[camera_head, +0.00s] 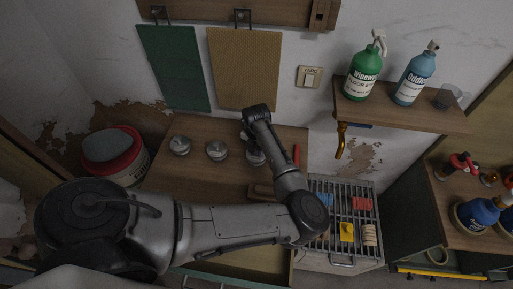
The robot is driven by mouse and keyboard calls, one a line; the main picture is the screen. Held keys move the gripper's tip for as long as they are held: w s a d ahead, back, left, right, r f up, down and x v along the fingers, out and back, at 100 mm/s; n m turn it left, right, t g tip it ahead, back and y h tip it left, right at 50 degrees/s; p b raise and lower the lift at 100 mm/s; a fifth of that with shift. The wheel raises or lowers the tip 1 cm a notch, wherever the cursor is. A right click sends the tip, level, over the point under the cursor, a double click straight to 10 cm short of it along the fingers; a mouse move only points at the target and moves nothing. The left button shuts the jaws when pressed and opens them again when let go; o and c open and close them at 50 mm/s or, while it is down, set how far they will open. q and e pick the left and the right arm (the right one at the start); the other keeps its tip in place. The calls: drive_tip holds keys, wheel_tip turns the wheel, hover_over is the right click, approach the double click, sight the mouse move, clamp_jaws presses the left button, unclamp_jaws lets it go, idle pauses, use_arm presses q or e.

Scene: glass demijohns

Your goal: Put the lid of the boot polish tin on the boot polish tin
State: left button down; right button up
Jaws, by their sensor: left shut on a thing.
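My left arm reaches in from the left over the wooden counter, and its gripper (250,143) points down at the counter's back. It is shut on a small round metallic thing (256,158), mostly hidden under the wrist; I cannot tell whether this is the lid or a tin. Two similar round tins stand to its left on the counter, one tin in the middle (217,151) and one further left (180,146). Their labels are too small to read, so I cannot tell which is the boot polish tin. My right gripper is not in view.
A red thing (296,154) lies right of the gripper. A metal rack (343,187) with sponges and a brush stands right of the counter (165,181). A shelf (400,112) above carries green (363,75) and blue (412,82) bottles. A red-and-white bucket (117,152) stands left.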

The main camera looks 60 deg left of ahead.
use_arm(q)
drive_tip(key=shift+c, duration=2.3)
unclamp_jaws()
drive_tip(key=shift+r, duration=0.1)
wheel_tip(320, 180, up, 7)
drive_tip(key=p, duration=0.7)
drive_tip(key=shift+p, duration=0.3)
wheel_tip(320, 180, up, 14)
drive_tip(key=p, duration=0.1)
drive_tip(key=shift+f, duration=0.2)
